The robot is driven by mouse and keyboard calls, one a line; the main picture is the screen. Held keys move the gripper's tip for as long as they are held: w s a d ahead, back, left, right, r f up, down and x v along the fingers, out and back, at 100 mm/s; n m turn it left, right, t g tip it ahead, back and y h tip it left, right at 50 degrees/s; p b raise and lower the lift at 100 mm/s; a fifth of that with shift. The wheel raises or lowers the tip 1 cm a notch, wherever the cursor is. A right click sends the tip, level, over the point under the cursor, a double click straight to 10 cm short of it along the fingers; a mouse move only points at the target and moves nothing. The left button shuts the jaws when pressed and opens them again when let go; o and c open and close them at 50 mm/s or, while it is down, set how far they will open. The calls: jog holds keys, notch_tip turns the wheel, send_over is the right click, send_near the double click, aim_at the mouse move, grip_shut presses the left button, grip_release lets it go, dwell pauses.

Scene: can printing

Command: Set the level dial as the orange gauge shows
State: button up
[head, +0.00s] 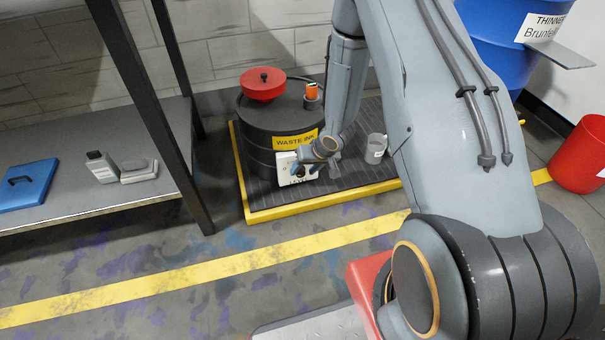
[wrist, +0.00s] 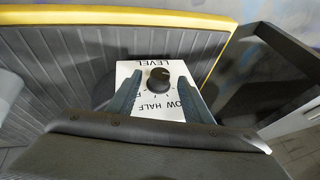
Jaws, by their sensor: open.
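The level dial is a black knob (wrist: 159,79) on a white panel marked LEVEL, LOW and HALF, upside down in the wrist view, with a third label partly hidden. A small pale mark shows on the knob's upper right. In the head view the panel (head: 285,172) is on the front of the dark waste ink drum (head: 257,146). My gripper (wrist: 159,77) is open, with one finger on each side of the knob. I cannot tell whether they touch it. The orange gauge (head: 311,90) stands on the drum's lid in a dark holder; its reading is too small to tell.
A red funnel (head: 263,83) sits on the drum lid. A grey cup (head: 375,149) stands on the yellow-edged grate (head: 325,203), right of the drum. A steel shelf (head: 60,212) with a dark post is at left. A blue drum (head: 490,45) and red bin (head: 578,158) are at right.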

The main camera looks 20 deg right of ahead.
jog(key=shift+x, duration=0.75)
jog(key=c, duration=1.1)
jog(key=shift+o, duration=0.2)
